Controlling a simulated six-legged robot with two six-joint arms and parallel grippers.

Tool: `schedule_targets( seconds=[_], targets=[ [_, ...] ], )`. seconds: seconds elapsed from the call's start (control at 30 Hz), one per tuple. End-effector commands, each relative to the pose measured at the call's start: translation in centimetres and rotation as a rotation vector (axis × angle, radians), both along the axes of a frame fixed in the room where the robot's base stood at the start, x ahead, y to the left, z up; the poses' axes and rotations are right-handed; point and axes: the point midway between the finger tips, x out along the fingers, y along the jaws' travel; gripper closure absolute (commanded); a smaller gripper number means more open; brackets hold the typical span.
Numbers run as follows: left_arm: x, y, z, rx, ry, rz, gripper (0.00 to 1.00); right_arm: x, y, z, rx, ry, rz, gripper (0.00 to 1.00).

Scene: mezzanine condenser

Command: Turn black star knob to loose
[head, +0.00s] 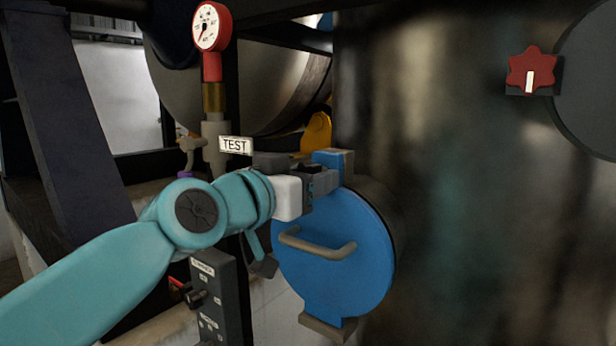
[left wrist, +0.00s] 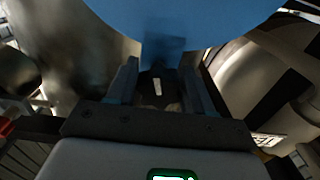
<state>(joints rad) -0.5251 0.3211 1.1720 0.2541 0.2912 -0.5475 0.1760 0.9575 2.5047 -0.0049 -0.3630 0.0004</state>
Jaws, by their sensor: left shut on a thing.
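The black star knob (left wrist: 157,88) shows in the left wrist view as a dark shape with a white mark, between my fingers and in front of the blue round cover (left wrist: 185,20). My left gripper (left wrist: 160,80) is shut on it, one finger on each side. In the head view my left gripper (head: 323,180) is at the top of the blue cover (head: 345,270), and it mostly hides the knob there. The knob's outline is too dark to make out its points. My right gripper is in neither view.
A grey handle (head: 317,245) sticks out of the cover below my gripper. A red star knob (head: 530,70) is on the dark tank at right. A red gauge (head: 210,28), a TEST sign (head: 235,145) and a dark switch box (head: 220,300) are at left.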

Motion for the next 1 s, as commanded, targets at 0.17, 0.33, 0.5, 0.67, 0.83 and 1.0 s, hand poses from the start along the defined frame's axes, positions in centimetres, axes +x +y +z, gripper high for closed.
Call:
schedule_targets(
  seconds=[0.17, 0.33, 0.5, 0.67, 0.83, 1.0],
  targets=[
    [-0.1, 0.0, 0.3, -0.137, 0.095, 0.001, 0.79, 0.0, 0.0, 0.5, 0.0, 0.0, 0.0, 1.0],
    [-0.1, 0.0, 0.3, -0.268, 0.19, 0.001, 0.79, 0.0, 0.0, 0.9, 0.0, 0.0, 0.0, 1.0],
    [-0.1, 0.0, 0.4, -0.399, 0.284, 0.002, 0.8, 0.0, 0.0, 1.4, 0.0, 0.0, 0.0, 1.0],
    [-0.2, -0.1, 0.4, -0.522, 0.375, 0.002, 0.8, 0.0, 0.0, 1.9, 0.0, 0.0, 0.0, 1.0],
    [-0.2, -0.1, 0.4, -0.653, 0.47, 0.001, 0.8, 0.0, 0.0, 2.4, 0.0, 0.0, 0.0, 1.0],
    [-0.2, -0.2, 0.5, -0.784, 0.565, 0.001, 0.8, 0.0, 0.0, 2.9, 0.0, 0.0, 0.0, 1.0]
  ],
)
